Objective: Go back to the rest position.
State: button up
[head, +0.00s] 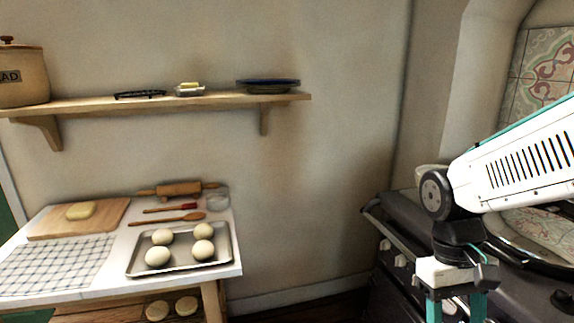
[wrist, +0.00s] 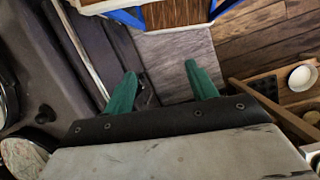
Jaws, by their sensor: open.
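My gripper (head: 456,308) is at the lower right of the head view, in front of the dark stove, pointing down. Its fingertips run past the bottom edge there. In the wrist view my gripper (wrist: 158,80) shows two green fingers spread apart with nothing between them. My gripper touches nothing that I can see.
A dark stove (head: 392,268) stands at the right. A table at left bears a tray (head: 133,268) with several dough balls, a board (head: 115,209), a checked cloth (head: 55,265) and a rolling pin (head: 180,189). A wall shelf (head: 205,103) hangs above. Floor between table and stove looks clear.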

jog(key=s+r+m+t+y, duration=0.1)
jog(key=s+r+t, duration=0.4)
jog(key=s+r, duration=0.2)
jog(key=shift+s+r, duration=0.2)
jog(key=shift+s, duration=0.05)
jog(key=shift+a, duration=0.1)
